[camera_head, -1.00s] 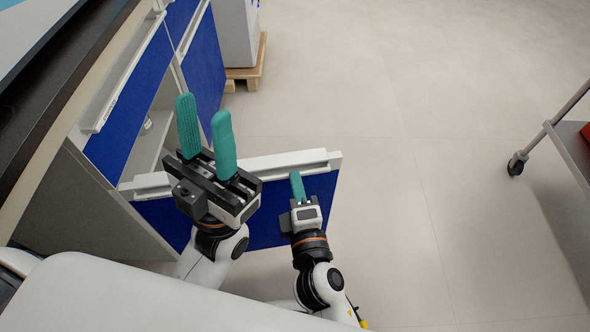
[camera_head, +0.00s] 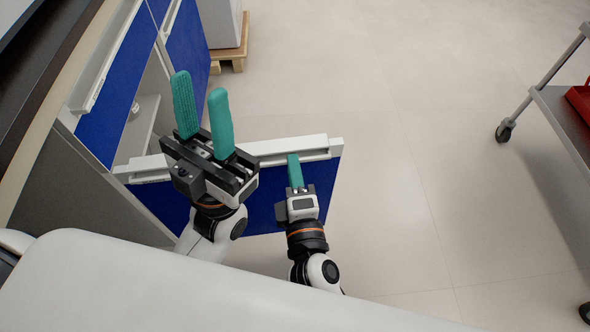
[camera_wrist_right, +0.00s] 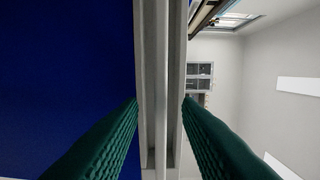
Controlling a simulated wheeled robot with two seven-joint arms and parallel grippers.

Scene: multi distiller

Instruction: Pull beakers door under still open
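The blue cabinet door (camera_head: 265,200) stands swung out from the open cabinet below the counter, with a white handle rail (camera_head: 285,146) along its top. My right gripper (camera_head: 294,160) reaches to this rail in the head view; only one green finger shows there. In the right wrist view its two green fingers (camera_wrist_right: 160,105) stand apart, one each side of the pale rail (camera_wrist_right: 160,50), with the blue door face at left. Firm contact cannot be seen. My left gripper (camera_head: 202,100) is open and empty, pointing up the picture in front of the cabinet opening, partly covering the rail.
The cabinet opening shows a pale shelf (camera_head: 140,125). A dark countertop (camera_head: 35,95) runs along the left. A wooden pallet (camera_head: 232,52) under a white unit stands at the back. A grey cart (camera_head: 560,120) is at the right. The floor between is clear.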

